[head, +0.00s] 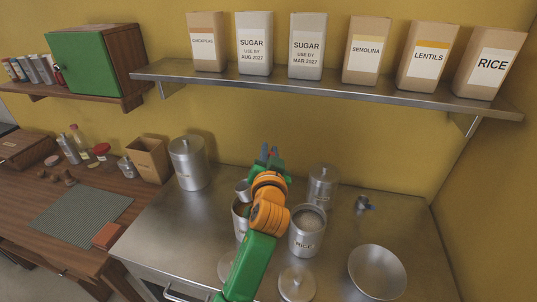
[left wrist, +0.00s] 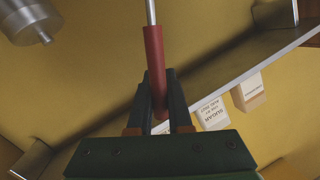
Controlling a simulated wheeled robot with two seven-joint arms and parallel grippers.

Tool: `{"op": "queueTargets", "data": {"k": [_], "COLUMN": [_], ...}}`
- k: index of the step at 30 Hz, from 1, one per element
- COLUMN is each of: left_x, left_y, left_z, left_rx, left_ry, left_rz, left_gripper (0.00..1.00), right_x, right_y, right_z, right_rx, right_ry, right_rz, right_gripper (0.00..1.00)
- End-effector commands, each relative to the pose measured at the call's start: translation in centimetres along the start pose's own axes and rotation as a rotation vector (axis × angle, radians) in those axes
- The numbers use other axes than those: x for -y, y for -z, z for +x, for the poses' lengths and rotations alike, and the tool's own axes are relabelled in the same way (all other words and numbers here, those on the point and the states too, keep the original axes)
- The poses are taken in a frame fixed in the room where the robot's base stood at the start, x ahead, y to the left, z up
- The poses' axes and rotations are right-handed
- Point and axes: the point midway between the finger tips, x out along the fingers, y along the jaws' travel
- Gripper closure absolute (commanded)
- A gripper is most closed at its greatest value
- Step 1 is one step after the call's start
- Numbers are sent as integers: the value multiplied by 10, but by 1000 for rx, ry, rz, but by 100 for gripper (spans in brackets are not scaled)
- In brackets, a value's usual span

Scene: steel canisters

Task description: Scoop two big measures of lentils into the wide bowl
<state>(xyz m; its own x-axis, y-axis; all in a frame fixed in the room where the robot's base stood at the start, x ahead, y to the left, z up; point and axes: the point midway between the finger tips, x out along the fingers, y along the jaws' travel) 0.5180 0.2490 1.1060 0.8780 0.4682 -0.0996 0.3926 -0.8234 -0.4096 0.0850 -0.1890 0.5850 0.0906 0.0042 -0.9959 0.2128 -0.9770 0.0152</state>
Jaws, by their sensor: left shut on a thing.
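My left gripper (head: 269,152) is above the steel counter, its arm coming up from the bottom. In the left wrist view it is shut on a red handle (left wrist: 154,65) with a thin metal shaft. A small metal cup (head: 243,187) shows beside the gripper, over an open canister (head: 240,222); the arm hides much of this canister and its label. I cannot tell what the cup holds. An open canister marked RICE (head: 307,240) stands right of the arm. The wide bowl (head: 378,272) is at the front right; no contents show. My right gripper is not in view.
Lids (head: 296,284) lie in front of the open canisters. A tall closed canister (head: 189,165) and a smaller one (head: 322,185) stand behind. A small blue-handled thing (head: 363,205) lies at right. A LENTILS bag (head: 428,58) stands on the wall shelf (head: 330,85).

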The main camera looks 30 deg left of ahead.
Motion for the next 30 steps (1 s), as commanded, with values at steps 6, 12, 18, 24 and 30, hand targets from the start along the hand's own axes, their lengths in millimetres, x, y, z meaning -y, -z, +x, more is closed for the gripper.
{"op": "queueTargets", "data": {"k": [6, 12, 18, 24, 30], "left_x": [1, -9, -20, -30, -35], "left_y": [-30, -52, -76, -97, -110], "left_z": [6, 8, 11, 13, 15], "left_rx": [26, 25, 25, 24, 24], "left_ry": [-25, -24, -25, -24, -23], "left_rz": [-126, -126, -125, -125, -125], "left_gripper": [100, 100, 100, 100, 100], "right_x": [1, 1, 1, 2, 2], "right_y": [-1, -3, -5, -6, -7], "right_z": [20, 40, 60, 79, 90], "right_rx": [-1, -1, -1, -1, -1], "right_ry": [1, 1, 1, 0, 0], "right_rz": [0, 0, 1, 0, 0], "right_gripper": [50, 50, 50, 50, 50]}}
